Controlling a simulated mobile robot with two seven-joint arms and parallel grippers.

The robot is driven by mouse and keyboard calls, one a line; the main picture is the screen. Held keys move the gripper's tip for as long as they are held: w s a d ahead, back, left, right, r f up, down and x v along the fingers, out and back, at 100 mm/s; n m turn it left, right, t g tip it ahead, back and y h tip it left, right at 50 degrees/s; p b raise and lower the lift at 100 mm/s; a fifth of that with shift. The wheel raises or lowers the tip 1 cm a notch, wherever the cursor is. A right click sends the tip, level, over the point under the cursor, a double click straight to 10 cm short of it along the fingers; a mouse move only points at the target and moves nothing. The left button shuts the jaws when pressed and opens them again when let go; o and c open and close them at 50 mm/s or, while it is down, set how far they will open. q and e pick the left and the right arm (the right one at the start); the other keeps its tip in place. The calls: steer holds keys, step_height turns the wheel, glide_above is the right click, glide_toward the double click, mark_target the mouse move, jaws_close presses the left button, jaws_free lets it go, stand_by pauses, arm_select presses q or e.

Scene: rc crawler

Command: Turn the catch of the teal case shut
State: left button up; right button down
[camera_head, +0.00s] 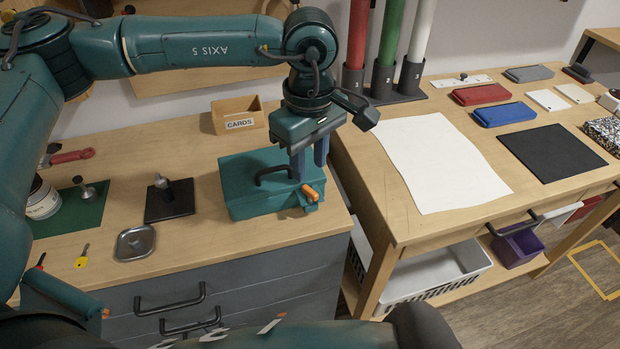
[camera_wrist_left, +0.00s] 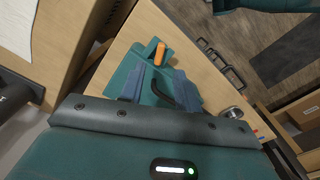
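The teal case (camera_head: 250,205) stands on the left workbench near its right end, with its lid down and a dark carry handle (camera_head: 272,172) on top. Its orange catch (camera_head: 311,193) sticks out at the right end of the case; the catch also shows in the left wrist view (camera_wrist_left: 159,52). My left gripper (camera_head: 309,176) points down over that end of the case, just above and behind the catch. Its two blue fingers are apart, with nothing seen held between them. Whether a finger touches the case I cannot tell. My right gripper is not in view.
A wooden box marked CARDS (camera_head: 238,115) stands behind the case. The right table (camera_head: 390,190) holds a white sheet and a black mat.

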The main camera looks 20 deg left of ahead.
mark_target(310, 189)
arm_select(q)
step_height(310, 189, down, 6)
steer(key=shift+r, duration=0.1)
steer(key=shift+c, duration=0.4)
jaws_close()
